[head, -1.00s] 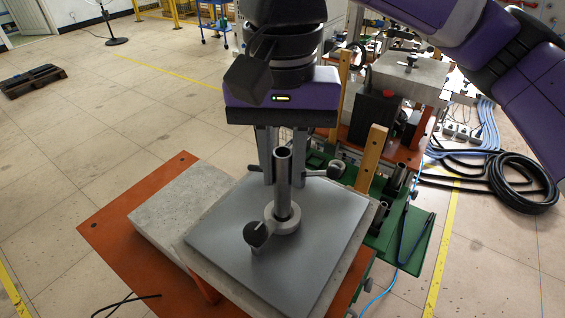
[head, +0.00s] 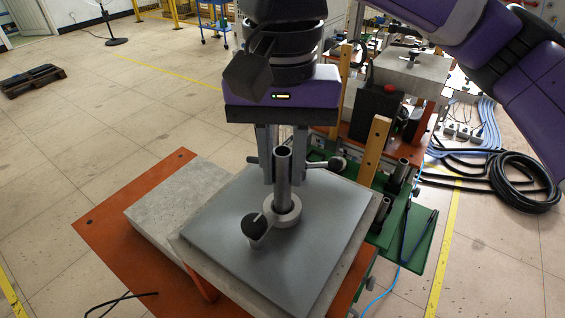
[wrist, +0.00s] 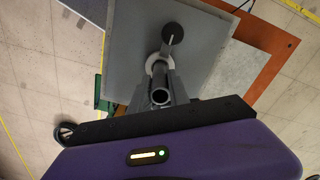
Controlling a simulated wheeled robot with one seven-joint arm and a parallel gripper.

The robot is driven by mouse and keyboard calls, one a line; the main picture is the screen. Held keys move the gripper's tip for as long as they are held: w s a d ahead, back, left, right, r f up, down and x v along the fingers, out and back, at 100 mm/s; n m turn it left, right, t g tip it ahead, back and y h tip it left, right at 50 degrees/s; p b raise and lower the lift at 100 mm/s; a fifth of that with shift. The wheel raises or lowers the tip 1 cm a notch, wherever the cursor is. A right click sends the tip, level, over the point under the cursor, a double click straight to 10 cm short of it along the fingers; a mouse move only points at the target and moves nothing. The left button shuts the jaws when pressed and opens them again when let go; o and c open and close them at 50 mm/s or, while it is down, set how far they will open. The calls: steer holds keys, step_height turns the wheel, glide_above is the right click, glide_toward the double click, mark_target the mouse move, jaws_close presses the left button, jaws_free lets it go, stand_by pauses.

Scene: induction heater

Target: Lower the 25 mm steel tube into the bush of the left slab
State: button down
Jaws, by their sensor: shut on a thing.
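The steel tube (head: 283,172) stands upright in the head view, its open top facing up. Its lower end is inside the ring of the bush (head: 284,212) on the grey slab (head: 230,222). How deep it sits cannot be seen. My gripper (head: 284,172) comes down from behind, its fingers shut on the tube above the bush. A black knob (head: 255,226) on a short arm sits beside the bush. In the wrist view the tube's open end (wrist: 159,95) shows between the fingers, with the bush (wrist: 157,62) beyond it.
A concrete block (head: 178,212) lies left of the slab on an orange plate (head: 115,222). Behind stand a wooden post (head: 375,150), a black box with a red button (head: 375,112) and a green tray with short tubes (head: 400,215). Black hose (head: 515,180) lies coiled at right.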

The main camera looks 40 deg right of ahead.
steer(key=shift+f+b, duration=0.85)
steer(key=shift+b, duration=0.05)
steer(key=shift+r, duration=0.1)
steer(key=c, duration=1.2)
jaws_free()
steer(key=shift+o, duration=0.2)
steer(key=shift+r, duration=0.1)
step_height(320, 180, up, 8)
steer(key=shift+f, duration=0.2)
steer(key=shift+s, duration=0.1)
